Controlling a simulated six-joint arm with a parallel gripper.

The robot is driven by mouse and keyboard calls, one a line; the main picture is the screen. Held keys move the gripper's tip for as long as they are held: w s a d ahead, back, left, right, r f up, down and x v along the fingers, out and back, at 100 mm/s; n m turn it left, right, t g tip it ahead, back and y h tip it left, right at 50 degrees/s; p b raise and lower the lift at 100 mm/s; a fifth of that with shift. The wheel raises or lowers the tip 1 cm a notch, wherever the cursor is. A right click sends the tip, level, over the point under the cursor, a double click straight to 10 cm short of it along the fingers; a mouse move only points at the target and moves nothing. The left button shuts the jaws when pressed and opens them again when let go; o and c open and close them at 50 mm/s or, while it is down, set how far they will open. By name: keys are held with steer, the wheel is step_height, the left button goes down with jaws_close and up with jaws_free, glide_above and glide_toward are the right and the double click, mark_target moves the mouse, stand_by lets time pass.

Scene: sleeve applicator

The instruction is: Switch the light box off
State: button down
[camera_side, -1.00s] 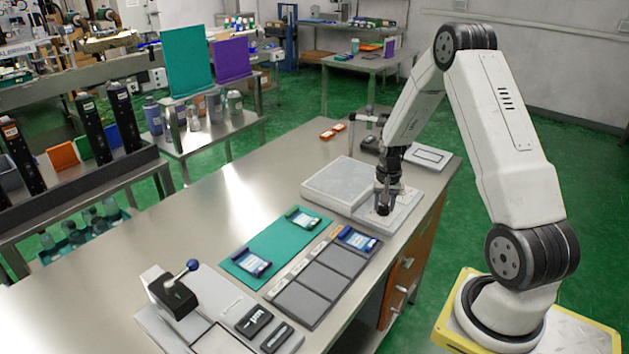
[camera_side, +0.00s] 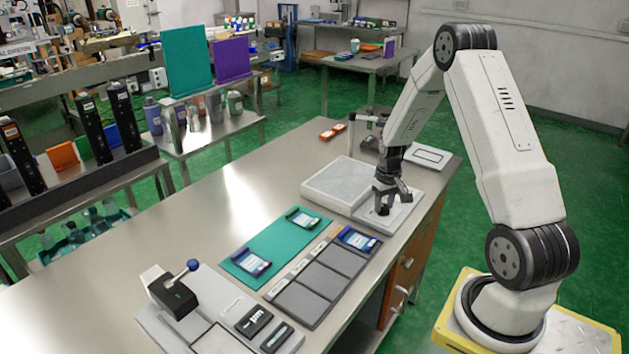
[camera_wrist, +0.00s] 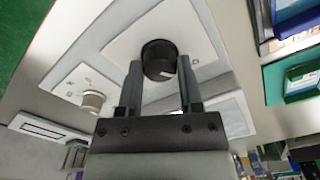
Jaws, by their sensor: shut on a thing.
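The light box (camera_side: 335,186) is a low white slab on the steel bench, with a pale grey top that shows no clear glow. Its white control plate (camera_side: 402,215) juts out at the right and carries a round dark knob (camera_side: 383,210). In the wrist view the black knob (camera_wrist: 159,58) has a pale mark on its rim and stands on the white plate (camera_wrist: 117,42). My gripper (camera_side: 384,203) points down at the knob. In the wrist view my gripper (camera_wrist: 160,68) has one finger on either side of the knob and is shut on it.
A teal mat (camera_side: 275,245) with two framed items and a grey tray (camera_side: 300,300) lie in front of the light box. A lever press (camera_side: 172,290) stands at the near left. A white-framed plate (camera_side: 431,157) lies behind. The bench's left part is clear.

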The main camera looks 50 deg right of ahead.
mark_target(384, 206)
steer(key=shift+c, duration=1.3)
jaws_free()
steer(key=shift+r, duration=0.2)
steer(key=shift+r, duration=3.7)
